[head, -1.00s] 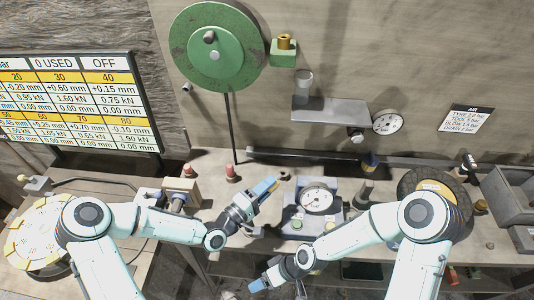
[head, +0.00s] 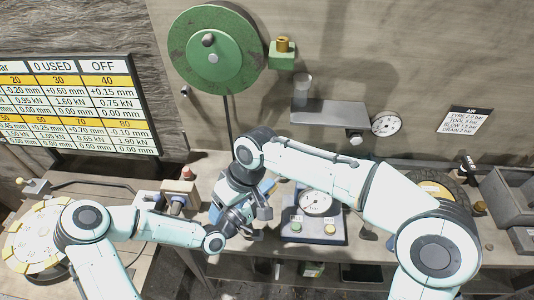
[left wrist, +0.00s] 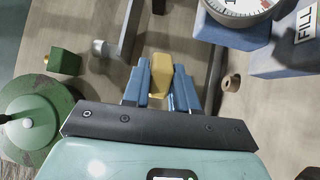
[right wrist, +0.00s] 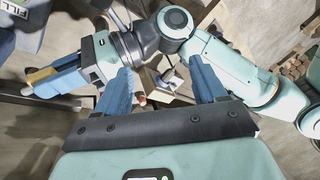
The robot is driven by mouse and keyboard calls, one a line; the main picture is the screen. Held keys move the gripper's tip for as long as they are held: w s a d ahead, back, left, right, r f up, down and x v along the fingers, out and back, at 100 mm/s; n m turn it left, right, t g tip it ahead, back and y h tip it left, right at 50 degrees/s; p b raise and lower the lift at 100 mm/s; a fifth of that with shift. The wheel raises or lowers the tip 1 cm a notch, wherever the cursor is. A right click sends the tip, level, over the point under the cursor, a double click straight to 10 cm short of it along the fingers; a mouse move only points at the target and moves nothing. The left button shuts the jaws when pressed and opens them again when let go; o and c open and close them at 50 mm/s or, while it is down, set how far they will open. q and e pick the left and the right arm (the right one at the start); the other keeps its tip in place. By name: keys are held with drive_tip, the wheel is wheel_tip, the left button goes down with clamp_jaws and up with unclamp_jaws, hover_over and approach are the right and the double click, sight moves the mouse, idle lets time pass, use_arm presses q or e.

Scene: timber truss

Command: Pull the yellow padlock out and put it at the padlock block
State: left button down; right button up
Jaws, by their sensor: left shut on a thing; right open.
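A yellow block-shaped piece, which I take as the yellow padlock (left wrist: 159,76), sits between the blue fingers of my left gripper (left wrist: 160,88) in the left wrist view. The fingers are shut on it; no shackle shows. It also shows at the left of the right wrist view (right wrist: 40,74). In the head view my left gripper (head: 267,187) is partly hidden behind my right arm. My right gripper (right wrist: 160,68) is open and empty, its fingers apart above my left forearm. A green block (head: 283,56) with a brass piece on top is on the wall; I cannot tell whether it is the padlock block.
A green disc (head: 213,48) hangs left of the green block. A dial gauge unit (head: 316,207) with buttons stands right of the grippers. A grey shelf (head: 326,112) is on the wall above. My right arm crosses close over my left gripper, leaving little room between them.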

drive_tip(key=w+d+r+m+t+h, duration=0.15)
drive_tip(key=w+d+m, duration=0.25)
drive_tip(key=w+m, duration=0.4)
drive_tip(key=w+d+r+m+g+h, duration=0.1)
drive_tip(key=w+d+r+m+h, duration=0.2)
drive_tip(key=w+m, duration=0.45)
drive_tip(key=shift+m+t+y, duration=0.25)
drive_tip(key=shift+m, duration=0.7)
drive_tip(key=f, duration=0.4)
drive_tip(key=s+f, duration=0.1)
drive_tip(key=f, duration=0.3)
drive_tip(key=s+f, duration=0.1)
drive_tip(key=f, duration=0.3)
drive_tip(key=shift+d+f, duration=0.4)
